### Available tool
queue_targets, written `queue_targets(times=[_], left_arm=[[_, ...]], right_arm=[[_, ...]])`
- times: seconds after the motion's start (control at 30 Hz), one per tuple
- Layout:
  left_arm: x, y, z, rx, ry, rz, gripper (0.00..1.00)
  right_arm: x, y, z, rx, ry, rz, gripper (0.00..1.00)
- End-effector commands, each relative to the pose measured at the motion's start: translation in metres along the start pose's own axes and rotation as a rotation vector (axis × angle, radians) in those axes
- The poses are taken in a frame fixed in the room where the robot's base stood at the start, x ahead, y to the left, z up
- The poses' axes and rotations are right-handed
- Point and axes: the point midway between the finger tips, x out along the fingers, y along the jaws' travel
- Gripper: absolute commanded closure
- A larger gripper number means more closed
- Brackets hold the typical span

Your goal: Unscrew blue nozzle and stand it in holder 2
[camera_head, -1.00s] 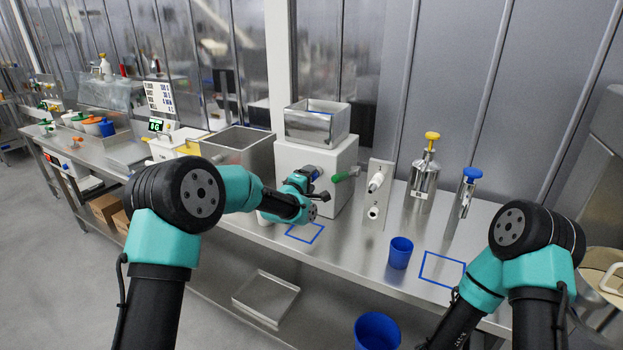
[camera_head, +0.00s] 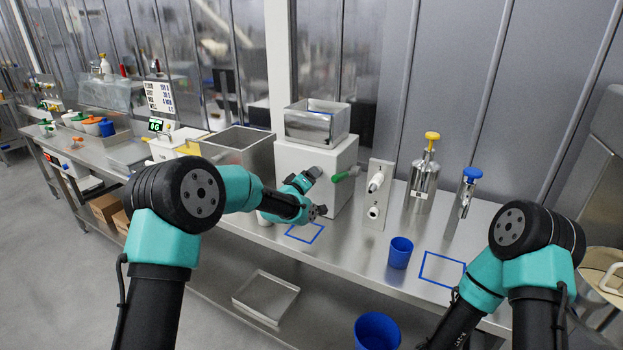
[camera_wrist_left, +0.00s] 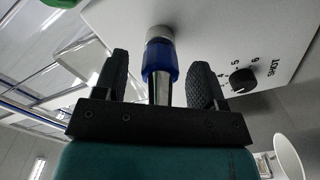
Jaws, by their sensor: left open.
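The blue nozzle (camera_wrist_left: 160,58), a blue collar with a metal tip, sits on a grey outlet (camera_wrist_left: 160,34) of the white machine (camera_wrist_left: 215,25). In the left wrist view its tip lies between the fingers of my open left gripper (camera_wrist_left: 158,84), with gaps visible on both sides. In the head view my left gripper (camera_head: 312,178) is at the front of the white machine (camera_head: 318,160) and the nozzle is hidden. No label for holder 2 is readable. My right gripper is out of view.
A green handle (camera_head: 346,174) sticks out from the machine near my left gripper. A blue cup (camera_head: 400,252) and blue outlined squares (camera_head: 441,270) are on the steel bench. Yellow-topped (camera_head: 424,184) and blue-topped (camera_head: 464,198) dispensers stand behind. A knob (camera_wrist_left: 243,78) is on the machine face.

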Motion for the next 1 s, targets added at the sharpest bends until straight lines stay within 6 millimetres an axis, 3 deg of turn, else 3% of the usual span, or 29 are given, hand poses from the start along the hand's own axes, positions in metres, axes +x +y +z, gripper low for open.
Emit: queue_targets(times=[1.0], left_arm=[[0.0, 0.0, 0.0, 0.892, 0.0, 0.0, 0.36]], right_arm=[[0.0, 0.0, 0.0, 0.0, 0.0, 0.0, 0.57]])
